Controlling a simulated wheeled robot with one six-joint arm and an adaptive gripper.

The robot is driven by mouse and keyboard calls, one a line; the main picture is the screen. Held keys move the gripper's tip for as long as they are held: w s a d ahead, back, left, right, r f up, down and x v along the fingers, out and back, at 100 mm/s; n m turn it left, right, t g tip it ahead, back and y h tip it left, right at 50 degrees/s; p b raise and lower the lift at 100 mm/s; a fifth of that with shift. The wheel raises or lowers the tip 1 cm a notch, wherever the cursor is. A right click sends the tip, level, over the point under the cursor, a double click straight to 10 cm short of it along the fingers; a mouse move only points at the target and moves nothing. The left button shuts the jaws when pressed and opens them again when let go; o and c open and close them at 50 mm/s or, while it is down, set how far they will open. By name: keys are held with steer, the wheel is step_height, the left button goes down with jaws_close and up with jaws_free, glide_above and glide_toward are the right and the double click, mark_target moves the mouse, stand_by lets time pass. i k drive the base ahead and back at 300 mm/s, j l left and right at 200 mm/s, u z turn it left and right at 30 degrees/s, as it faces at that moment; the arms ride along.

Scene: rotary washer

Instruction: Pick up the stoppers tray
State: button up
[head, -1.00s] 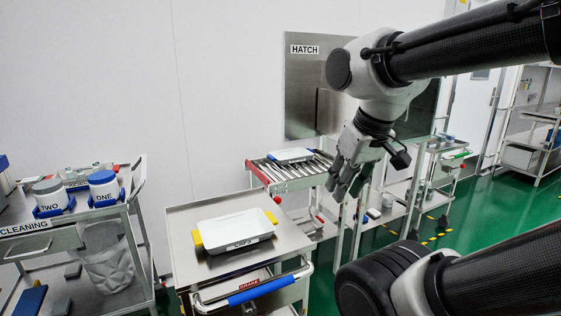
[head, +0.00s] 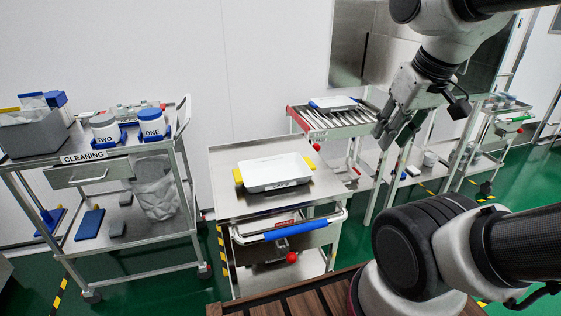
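No tray has a readable "stoppers" label. A white tray with yellow handles (head: 275,174) lies on the steel cart in the middle of the head view; its front label seems to read CAPS. A second white tray with blue ends (head: 334,103) lies on the roller rack behind it, and I cannot read any label on it. My gripper (head: 396,136) hangs in the air to the right of the roller rack, pointing down, apart from both trays. Its fingers look parted, with nothing between them.
The steel cart (head: 225,203) has a blue push handle at its front. Another shelf trolley (head: 497,118) stands at the right. Green floor shows between the carts.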

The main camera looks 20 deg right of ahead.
mark_target(338, 103)
steer(key=i+l, duration=0.2)
steer(key=l, duration=0.7)
steer(key=i+l+u, duration=0.15)
steer(key=l, duration=0.75)
steer(key=i+l, duration=0.15)
steer(key=l, duration=0.75)
steer(key=i+l+u, duration=0.15)
steer(key=l, duration=1.65)
steer(key=i, duration=1.1)
steer(key=u, duration=0.05)
